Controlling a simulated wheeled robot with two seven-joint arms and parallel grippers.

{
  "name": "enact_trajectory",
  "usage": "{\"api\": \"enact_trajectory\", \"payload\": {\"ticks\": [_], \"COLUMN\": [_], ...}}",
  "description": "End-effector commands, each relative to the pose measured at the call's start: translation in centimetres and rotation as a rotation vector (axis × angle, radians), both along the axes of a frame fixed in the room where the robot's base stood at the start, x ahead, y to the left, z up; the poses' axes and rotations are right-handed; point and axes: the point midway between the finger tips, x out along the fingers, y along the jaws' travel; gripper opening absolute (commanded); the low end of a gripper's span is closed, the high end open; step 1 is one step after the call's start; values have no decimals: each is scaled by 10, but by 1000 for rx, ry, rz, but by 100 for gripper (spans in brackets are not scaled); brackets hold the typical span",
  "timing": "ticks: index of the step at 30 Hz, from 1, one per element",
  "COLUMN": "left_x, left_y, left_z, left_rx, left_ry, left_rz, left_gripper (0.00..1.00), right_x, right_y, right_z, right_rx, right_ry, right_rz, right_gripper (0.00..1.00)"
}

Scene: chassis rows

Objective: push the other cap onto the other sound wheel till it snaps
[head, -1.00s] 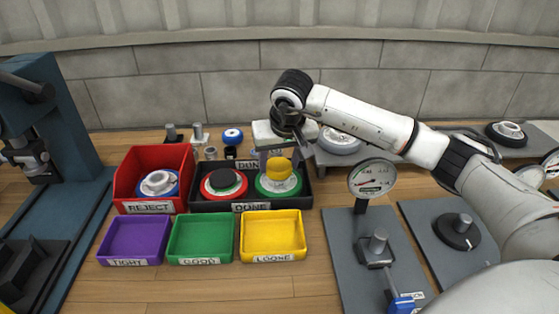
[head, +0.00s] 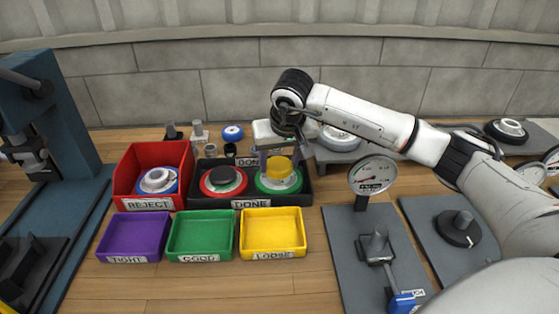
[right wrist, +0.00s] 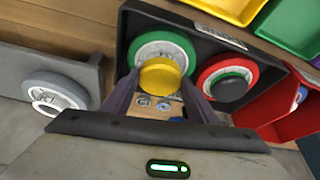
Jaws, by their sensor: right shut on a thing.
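My right gripper (head: 280,160) is shut on a yellow cap (head: 280,168) above the green-rimmed wheel (head: 265,189), at the right of the black DONE tray (head: 252,203). In the right wrist view the cap (right wrist: 161,77) sits between the two fingers, overlapping the near part of the wheel (right wrist: 150,48). I cannot tell whether the cap touches the hub. Left of it in the tray lies a red-rimmed wheel (head: 208,187) with a dark cap (head: 223,176) at its middle. My left gripper is not in view.
A red REJECT bin (head: 182,160) holding a blue-rimmed wheel (head: 158,181) stands left of the tray. Purple (head: 133,236), green (head: 201,235) and yellow (head: 272,233) bins stand in front. A dial gauge (head: 372,176) stands to the right. A blue press (head: 45,115) is at far left.

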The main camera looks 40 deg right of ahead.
Motion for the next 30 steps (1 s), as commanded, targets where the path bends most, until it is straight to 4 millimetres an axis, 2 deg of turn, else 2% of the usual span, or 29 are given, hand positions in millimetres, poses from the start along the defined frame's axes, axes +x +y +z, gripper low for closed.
{"api": "enact_trajectory", "payload": {"ticks": [30], "left_x": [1], "left_y": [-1], "left_z": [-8], "left_rx": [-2], "left_ry": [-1], "left_rz": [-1], "left_gripper": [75], "right_x": [0], "right_y": [0], "right_z": [-12], "right_rx": [0], "right_ry": [0], "right_rz": [0], "right_gripper": [32]}}
